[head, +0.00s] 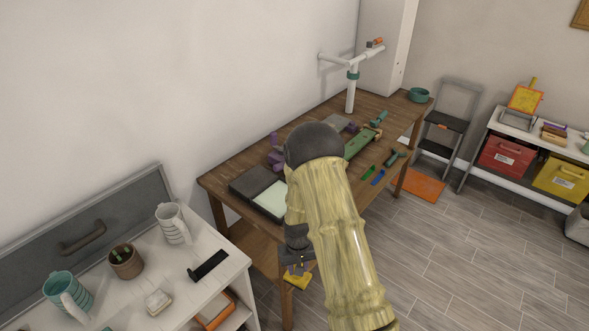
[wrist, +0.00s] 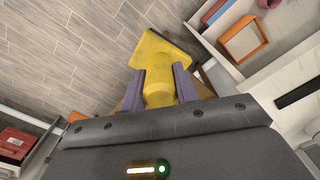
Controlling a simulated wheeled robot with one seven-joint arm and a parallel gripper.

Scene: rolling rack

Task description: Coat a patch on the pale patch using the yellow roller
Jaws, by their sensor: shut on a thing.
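My gripper (head: 298,266) is beside the front edge of the brown wooden table, over the floor. In the wrist view, its purple fingers (wrist: 159,86) are shut on the yellow roller (wrist: 158,62), gripping a rounded yellow part, with a wider flat yellow part beyond. In the head view, a piece of the roller (head: 297,281) shows below the gripper. A pale greenish surface in a dark frame (head: 271,198) lies on the table's near end, partly hidden by my arm. It may be the pale patch; I cannot tell for sure.
The wooden table (head: 228,180) holds purple pieces, a green tray and a white post. A white cabinet (head: 190,265) with mugs stands at the near left. A black step chair (head: 446,122) and a shelf with red and yellow bins stand right. The floor between is mostly clear.

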